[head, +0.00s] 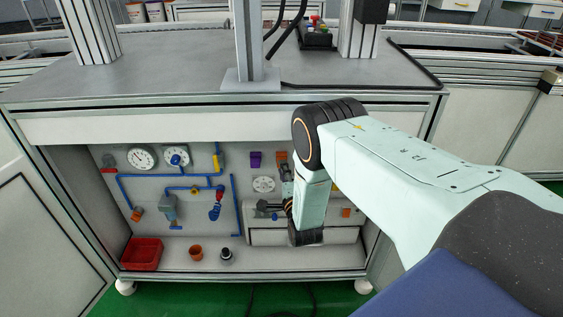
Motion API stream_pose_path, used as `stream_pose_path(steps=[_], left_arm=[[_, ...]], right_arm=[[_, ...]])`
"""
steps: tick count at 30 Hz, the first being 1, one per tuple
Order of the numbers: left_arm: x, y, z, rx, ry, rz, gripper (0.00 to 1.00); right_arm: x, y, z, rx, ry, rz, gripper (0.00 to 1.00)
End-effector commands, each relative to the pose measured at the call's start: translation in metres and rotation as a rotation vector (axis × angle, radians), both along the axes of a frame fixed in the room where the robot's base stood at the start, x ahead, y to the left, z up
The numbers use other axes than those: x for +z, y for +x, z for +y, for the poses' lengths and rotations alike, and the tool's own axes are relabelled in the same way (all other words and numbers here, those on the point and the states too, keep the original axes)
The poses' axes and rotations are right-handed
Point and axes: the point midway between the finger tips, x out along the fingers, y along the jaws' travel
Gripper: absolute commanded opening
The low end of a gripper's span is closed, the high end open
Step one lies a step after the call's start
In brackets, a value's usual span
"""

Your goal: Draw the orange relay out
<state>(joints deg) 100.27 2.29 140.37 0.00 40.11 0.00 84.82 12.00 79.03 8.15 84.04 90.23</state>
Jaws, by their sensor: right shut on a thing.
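The orange relay (282,157) is a small orange block on the pale back panel under the bench top, to the right of a purple block (255,160). My right arm comes in from the right and bends down in front of the panel. My right gripper (285,168) is small in view, partly hidden by my forearm, and shut at the lower part of the orange relay. I cannot tell whether the relay is still seated in the panel. My left gripper is not in view.
Dials, blue pipes (150,176) and valves cover the panel's left. A red bin (142,254), an orange-brown pot (196,253) and a dark round object (226,255) stand on the lower shelf (300,262). The bench top (170,75) overhangs the panel.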

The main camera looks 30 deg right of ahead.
Motion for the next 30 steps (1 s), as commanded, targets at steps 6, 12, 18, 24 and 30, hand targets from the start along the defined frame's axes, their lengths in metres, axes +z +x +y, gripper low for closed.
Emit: stream_pose_path(steps=[6, 12, 18, 24, 30], left_arm=[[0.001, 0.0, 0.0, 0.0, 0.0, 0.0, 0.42], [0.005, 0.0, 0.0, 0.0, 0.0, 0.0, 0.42], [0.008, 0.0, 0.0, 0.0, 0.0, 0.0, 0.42], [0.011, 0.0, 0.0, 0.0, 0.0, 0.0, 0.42], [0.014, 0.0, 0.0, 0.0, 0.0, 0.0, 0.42]], right_arm=[[0.0, -0.002, 0.002, 0.001, 0.001, 0.002, 0.0], [0.0, -0.007, 0.005, 0.001, 0.001, 0.002, 0.0], [-0.001, -0.012, 0.008, 0.001, 0.001, 0.003, 0.0], [0.0, -0.017, 0.011, 0.0, 0.0, 0.001, 0.0], [0.0, -0.022, 0.014, 0.0, 0.0, 0.001, 0.0]])
